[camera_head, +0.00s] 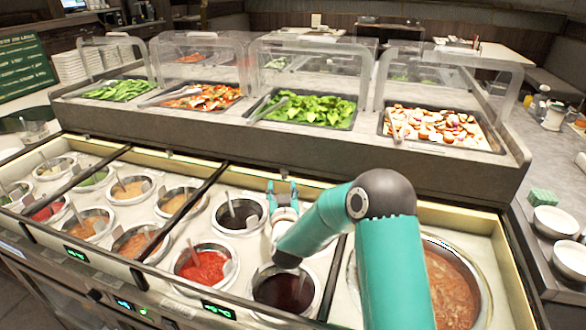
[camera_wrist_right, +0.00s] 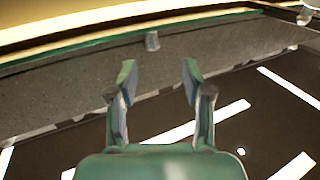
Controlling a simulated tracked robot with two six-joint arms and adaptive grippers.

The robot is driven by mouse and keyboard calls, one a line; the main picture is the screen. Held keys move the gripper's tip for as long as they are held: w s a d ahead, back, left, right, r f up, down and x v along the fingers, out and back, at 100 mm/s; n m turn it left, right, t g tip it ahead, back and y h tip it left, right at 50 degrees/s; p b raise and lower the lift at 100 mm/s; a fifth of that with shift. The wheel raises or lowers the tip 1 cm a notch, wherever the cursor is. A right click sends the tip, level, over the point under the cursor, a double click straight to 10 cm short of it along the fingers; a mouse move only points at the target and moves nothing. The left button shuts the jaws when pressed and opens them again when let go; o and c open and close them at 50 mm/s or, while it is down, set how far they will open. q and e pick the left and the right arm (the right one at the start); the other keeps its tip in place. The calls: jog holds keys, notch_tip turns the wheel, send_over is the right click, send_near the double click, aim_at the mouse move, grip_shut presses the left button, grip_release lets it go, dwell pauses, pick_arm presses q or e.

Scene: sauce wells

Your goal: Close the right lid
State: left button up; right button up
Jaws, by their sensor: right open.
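My right gripper (camera_head: 282,188) is at the back edge of the sauce wells, with its two teal fingers apart and nothing between them. It also shows open and empty in the right wrist view (camera_wrist_right: 159,78). The right section of the well counter stands uncovered: a red sauce well (camera_head: 203,267), a dark sauce well (camera_head: 284,291) and a large soup well (camera_head: 455,290) are exposed. My right arm hides part of this section. I cannot clearly make out the right lid in either view. My left gripper is not in view.
Behind the wells stands a grey salad counter (camera_head: 330,143) with clear guards (camera_head: 310,65) over its food trays. Black dividers (camera_head: 178,213) separate the well sections. White bowls (camera_head: 555,222) stand on the right-hand counter. The wrist view shows a grey panel with a small knob (camera_wrist_right: 152,41).

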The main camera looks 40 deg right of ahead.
aim_at(284, 174)
jog(key=x, duration=0.2)
jog(key=p+x, duration=0.1)
jog(key=x, duration=0.4)
jog(key=shift+s+d+f+p, duration=0.2)
jog(key=shift+d+p, duration=0.1)
jog(key=shift+d, duration=0.25)
jog(key=shift+a, duration=0.1)
grip_shut()
